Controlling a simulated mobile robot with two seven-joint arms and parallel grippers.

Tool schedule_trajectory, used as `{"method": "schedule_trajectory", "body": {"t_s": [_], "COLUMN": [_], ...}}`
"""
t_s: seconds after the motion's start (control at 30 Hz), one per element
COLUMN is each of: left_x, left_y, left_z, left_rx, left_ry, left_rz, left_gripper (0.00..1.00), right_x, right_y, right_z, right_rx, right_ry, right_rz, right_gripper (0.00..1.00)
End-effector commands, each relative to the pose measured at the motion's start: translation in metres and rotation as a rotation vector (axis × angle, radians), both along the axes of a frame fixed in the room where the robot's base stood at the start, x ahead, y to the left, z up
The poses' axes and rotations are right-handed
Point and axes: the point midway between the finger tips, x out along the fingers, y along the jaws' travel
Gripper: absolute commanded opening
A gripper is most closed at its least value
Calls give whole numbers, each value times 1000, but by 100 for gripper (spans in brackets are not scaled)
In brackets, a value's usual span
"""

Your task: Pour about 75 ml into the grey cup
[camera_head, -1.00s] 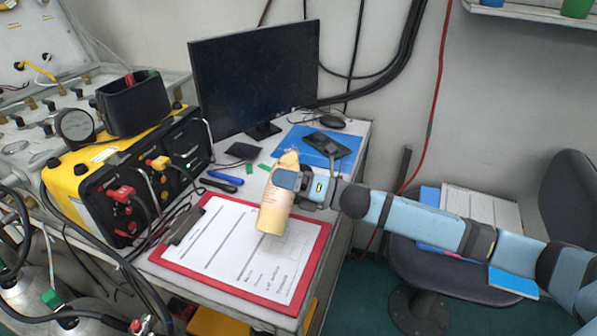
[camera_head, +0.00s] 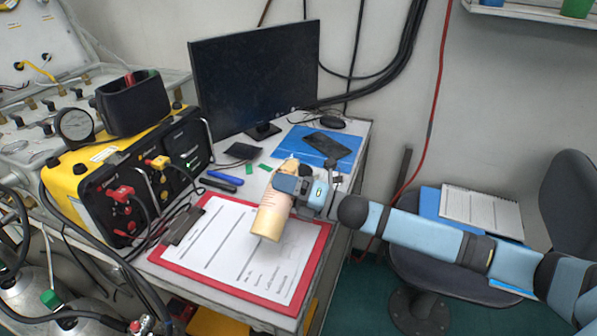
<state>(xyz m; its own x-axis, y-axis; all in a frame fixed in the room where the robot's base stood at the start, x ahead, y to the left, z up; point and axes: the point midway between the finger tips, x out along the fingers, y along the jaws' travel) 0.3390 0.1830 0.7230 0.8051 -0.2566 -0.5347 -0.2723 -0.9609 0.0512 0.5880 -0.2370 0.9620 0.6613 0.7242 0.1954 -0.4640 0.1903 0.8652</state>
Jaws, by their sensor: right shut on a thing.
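My right gripper (camera_head: 284,186), its arm coming in from the right, is shut on a cream bottle-like container (camera_head: 270,214) with faint markings on its side. The container is tilted, its narrower end up and to the right, its wide end lower left. In the picture it overlaps the red clipboard, apparently held above it; the gap is hard to tell. The gripper hides part of the container's upper side. I cannot make out a grey cup in this view. My left gripper is not in view.
The red clipboard (camera_head: 161,261) with paper lies on the desk. A monitor (camera_head: 255,75), a blue folder (camera_head: 345,161) and pens (camera_head: 223,177) are behind. A yellow-black air panel box (camera_head: 75,185) stands left. A chair (camera_head: 425,268) and a high shelf (camera_head: 535,14) with blue and green containers are right.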

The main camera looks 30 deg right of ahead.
Motion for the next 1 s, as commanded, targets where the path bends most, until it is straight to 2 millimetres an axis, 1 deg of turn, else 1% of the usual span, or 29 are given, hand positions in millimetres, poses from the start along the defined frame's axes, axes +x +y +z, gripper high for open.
{"method": "schedule_trajectory", "body": {"t_s": [0.23, 1.0], "left_x": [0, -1], "left_y": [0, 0], "left_z": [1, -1], "left_rx": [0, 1], "left_ry": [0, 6], "left_rz": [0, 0], "left_gripper": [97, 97], "right_x": [-1, -2], "right_y": [1, 2], "right_z": [-1, -3], "right_rx": [54, 95], "right_ry": [43, 80], "right_rz": [1, 1], "right_gripper": [26, 26]}}
